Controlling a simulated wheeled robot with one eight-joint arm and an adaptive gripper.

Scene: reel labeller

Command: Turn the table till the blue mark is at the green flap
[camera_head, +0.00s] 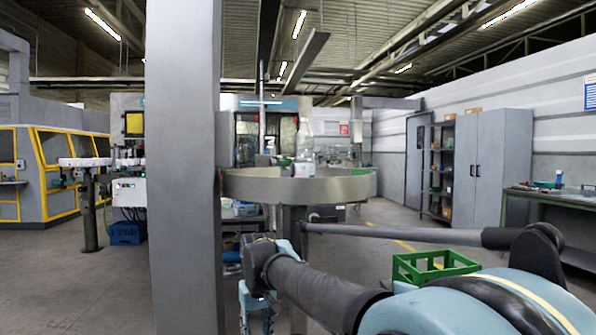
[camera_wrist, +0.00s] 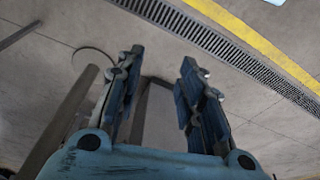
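The round turntable (camera_head: 255,188) has a raised grey metal rim and stands on a post in the head view. A clear bottle with a pale label (camera_head: 304,150) stands on it. A small green piece, perhaps the green flap (camera_head: 360,172), shows at the rim's right side. I cannot make out a blue mark. A long grey bar (camera_head: 400,234) with a dark grip (camera_head: 505,238) reaches right from below the table. My gripper (camera_wrist: 162,58) is open in the wrist view, with nothing between its fingers; it points at the floor, left of and below the bar's grip.
A grey column (camera_head: 184,170) blocks part of the head view. A green crate (camera_head: 435,266) is beyond my arm. A blue crate (camera_head: 127,232) stands on the floor at left. Grey cabinets (camera_head: 478,165) and a workbench (camera_head: 560,195) line the right. Floor between is mostly free.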

